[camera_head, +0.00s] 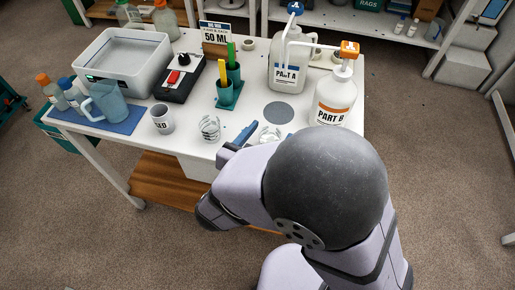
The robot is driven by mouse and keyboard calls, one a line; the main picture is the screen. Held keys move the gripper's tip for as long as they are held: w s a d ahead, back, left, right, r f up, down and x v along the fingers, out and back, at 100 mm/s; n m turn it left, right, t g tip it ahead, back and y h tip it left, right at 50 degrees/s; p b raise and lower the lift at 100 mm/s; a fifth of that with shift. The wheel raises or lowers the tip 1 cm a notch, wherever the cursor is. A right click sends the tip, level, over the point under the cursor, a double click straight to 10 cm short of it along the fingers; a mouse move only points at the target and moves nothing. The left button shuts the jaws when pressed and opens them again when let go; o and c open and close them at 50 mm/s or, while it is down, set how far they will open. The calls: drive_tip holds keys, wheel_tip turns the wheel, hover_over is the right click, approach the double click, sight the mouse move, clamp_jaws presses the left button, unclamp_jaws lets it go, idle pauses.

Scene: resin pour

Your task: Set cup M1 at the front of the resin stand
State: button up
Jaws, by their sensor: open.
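A clear cup with dark markings (210,128) stands near the front edge of the white table. A second clear cup (269,133) stands to its right, partly hidden by my arm. I cannot read a label M1 on either. A flat grey disc (279,113) lies bare in front of the PART A jug (287,70); the PART B bottle (334,97) stands to its right. I cannot tell which of these is the resin stand. My gripper (237,144) is open at the front edge between the clear cups, with blue fingers; my arm hides much of it.
Behind are a white tub (160,62), a black box with a red switch (173,81), teal holders (231,94) and a 50 ML sign (215,36).

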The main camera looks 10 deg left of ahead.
drive_tip(key=v, duration=0.7)
drive_tip(key=shift+s, duration=0.2)
drive_tip(key=shift+r, duration=0.1)
drive_tip(key=w+a+r+m+g+y+p, duration=0.1)
drive_tip(key=w+a+r+m+y+p, duration=0.3)
drive_tip(key=w+r+p, duration=0.85)
drive_tip(key=s+d+f+n+g+b, duration=0.2)
drive_tip(key=s+d+f+g+b, duration=0.25)
drive_tip(key=d+f, duration=0.4)
drive_tip(key=s+d+f+n+g+h+b, duration=0.15)
drive_tip(key=s+d+f+g+b, duration=0.25)
drive_tip(key=s+d+f, duration=0.45)
drive_tip(key=s+d+f+n+g+y+b, duration=0.1)
drive_tip(key=s+d+f+n+g+b, duration=0.35)
drive_tip(key=d, duration=0.65)
wheel_tip(320, 180, up, 14)
drive_tip(key=w+m+p, duration=0.2)
drive_tip(key=p, duration=1.3)
wheel_tip(320, 180, down, 9)
drive_tip(key=b, duration=0.8)
drive_tip(key=shift+s+d+h, duration=0.15)
drive_tip(key=shift+d+h, duration=0.1)
drive_tip(key=shift+h, duration=0.1)
